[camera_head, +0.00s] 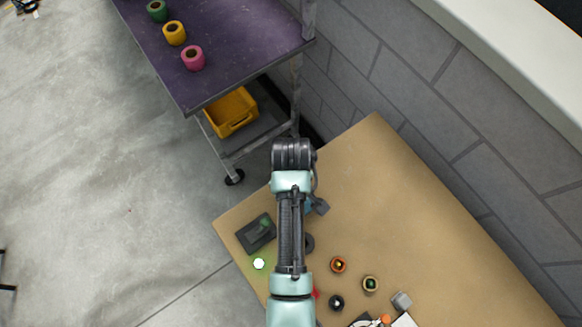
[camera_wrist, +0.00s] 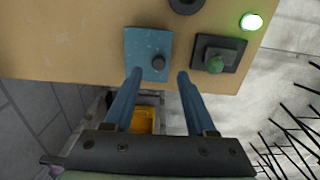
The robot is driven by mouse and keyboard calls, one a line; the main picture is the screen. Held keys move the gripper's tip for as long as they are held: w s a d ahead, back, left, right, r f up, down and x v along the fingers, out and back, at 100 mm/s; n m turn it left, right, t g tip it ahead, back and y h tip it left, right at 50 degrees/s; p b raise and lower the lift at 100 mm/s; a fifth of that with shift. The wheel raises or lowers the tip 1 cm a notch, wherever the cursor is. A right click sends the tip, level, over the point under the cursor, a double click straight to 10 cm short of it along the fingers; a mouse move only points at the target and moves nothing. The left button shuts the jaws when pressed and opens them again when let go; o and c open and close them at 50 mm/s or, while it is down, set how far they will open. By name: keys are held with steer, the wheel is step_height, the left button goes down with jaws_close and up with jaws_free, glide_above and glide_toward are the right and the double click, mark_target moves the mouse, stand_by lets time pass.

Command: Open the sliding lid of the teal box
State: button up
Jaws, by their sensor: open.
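The teal box (camera_wrist: 146,42) lies on the tan tabletop near its edge in the wrist view, its flat teal top facing the camera. A dark round knob (camera_wrist: 158,62) sits on that top, toward the side nearest my gripper. The lid looks closed, though its seam is too small to make out. My gripper (camera_wrist: 160,74) is open and empty, its two blue fingers pointing at the box with the knob between their tips in the picture. I cannot tell how far the tips are above the box. In the head view my arm hides most of the box and the gripper.
A dark block with a green knob (camera_wrist: 214,62) lies right of the box in the wrist view, beside a glowing light (camera_wrist: 251,21). Small round items, including an orange-centred one (camera_head: 339,264), lie along the tan table (camera_head: 390,190). A purple-topped cart (camera_head: 240,40) holds coloured rolls and a yellow bin (camera_head: 231,112).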

steer(key=shift+w+f, duration=0.1)
steer(key=shift+f, duration=2.4)
jaws_close()
